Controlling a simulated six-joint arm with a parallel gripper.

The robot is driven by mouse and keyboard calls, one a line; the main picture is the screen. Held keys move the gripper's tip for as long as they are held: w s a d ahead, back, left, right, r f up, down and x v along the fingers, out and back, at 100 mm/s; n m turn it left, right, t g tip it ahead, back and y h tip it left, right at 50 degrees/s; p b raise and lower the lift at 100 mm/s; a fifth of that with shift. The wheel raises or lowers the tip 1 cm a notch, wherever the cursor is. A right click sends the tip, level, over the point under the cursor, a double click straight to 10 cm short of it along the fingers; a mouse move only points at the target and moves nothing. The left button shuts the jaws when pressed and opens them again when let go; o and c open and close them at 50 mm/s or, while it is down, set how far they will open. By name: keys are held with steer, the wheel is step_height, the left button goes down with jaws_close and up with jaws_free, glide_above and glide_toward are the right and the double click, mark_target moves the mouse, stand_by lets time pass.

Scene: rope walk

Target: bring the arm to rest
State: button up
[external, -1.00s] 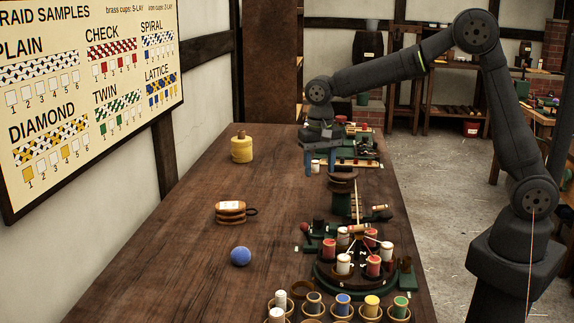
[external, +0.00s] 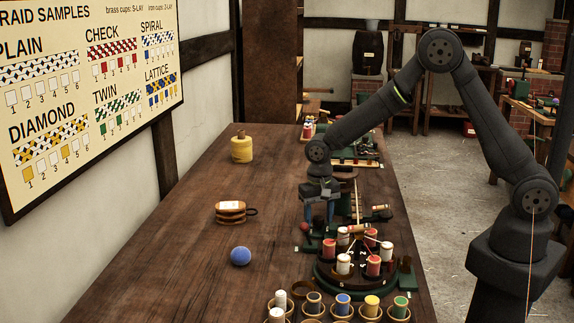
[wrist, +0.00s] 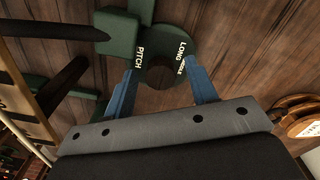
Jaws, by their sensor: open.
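My gripper (external: 318,212) is open, with its blue fingers pointing down over the bench beside the braiding machine (external: 362,275). In the wrist view my gripper (wrist: 160,85) has its two blue fingers apart. A dark round knob (wrist: 160,73) on a green dial marked "PITCH" and "LONG" shows between and just beyond the fingers. I cannot tell whether the fingers touch the knob. In the external view my arm hides part of the machine's far side.
Several cups with bobbins stand at the front. A braid sample board (external: 90,90) hangs on the left wall.

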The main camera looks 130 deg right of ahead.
steer(key=n, duration=0.4)
steer(key=shift+r, duration=0.2)
steer(key=n, duration=0.5)
step_height(320, 180, up, 6)
steer(key=shift+r, duration=0.1)
